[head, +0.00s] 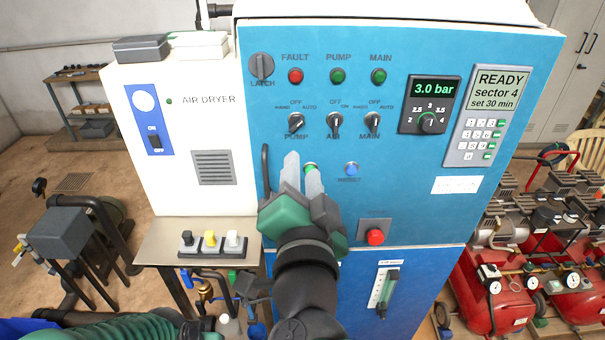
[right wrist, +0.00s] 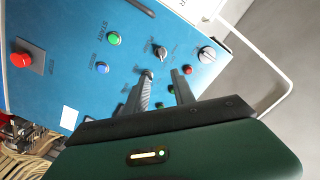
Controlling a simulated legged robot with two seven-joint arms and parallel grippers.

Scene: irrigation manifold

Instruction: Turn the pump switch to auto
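The pump switch (head: 296,122) is a dark rotary knob on the blue panel, first of three in a row. HAND, OFF and AUTO are printed around it; I cannot tell for sure which its pointer marks. In the right wrist view the pump switch (right wrist: 160,52) shows just beyond the fingertips. My right gripper (head: 303,160) is open and empty, its fingers pointing up the panel just below the switch row. In the right wrist view its two fingers (right wrist: 162,80) stand apart, with no knob visibly held. My left gripper is not in view.
The air switch (head: 334,121) and main switch (head: 373,121) sit close to the right. The green start button (head: 310,168) is partly hidden by my fingers. A blue reset button (head: 351,169) and red stop button (head: 375,237) are nearby. A dark handle (head: 266,168) projects at the left.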

